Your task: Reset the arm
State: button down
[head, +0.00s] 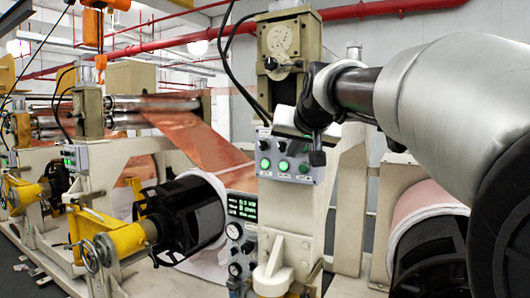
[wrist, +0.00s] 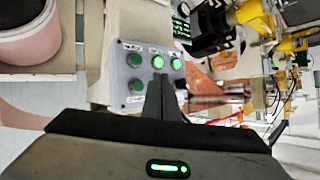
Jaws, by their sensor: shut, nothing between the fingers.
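My gripper (head: 316,157) is at the end of my arm, which reaches in from the right of the head view. It hangs in front of the machine's grey control box (head: 287,158), by its upper right part. In the wrist view my gripper (wrist: 163,85) has its fingers together, with nothing between them. The control box shows there too (wrist: 127,62), with several green buttons, some lit.
A cream machine column (head: 289,240) stands behind the box. Copper foil (head: 195,137) runs to a roll on a black shaft (head: 190,213) at left. A yellow clamp with handwheel (head: 103,240) sticks out further left. Another roll (head: 428,205) is at right, below my arm.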

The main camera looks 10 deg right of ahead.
jog(key=shift+s+a, duration=0.25)
jog(key=shift+s, duration=0.15)
jog(key=s+f+n+g, duration=0.2)
jog(key=s+f+g, duration=0.4)
jog(key=s+f, duration=2.1)
jog(key=s, duration=0.4)
jog(key=shift+s+d+f+g+p, duration=0.2)
jog(key=shift+s+f+g+p, duration=0.1)
jog(key=shift+s+g+p, duration=0.1)
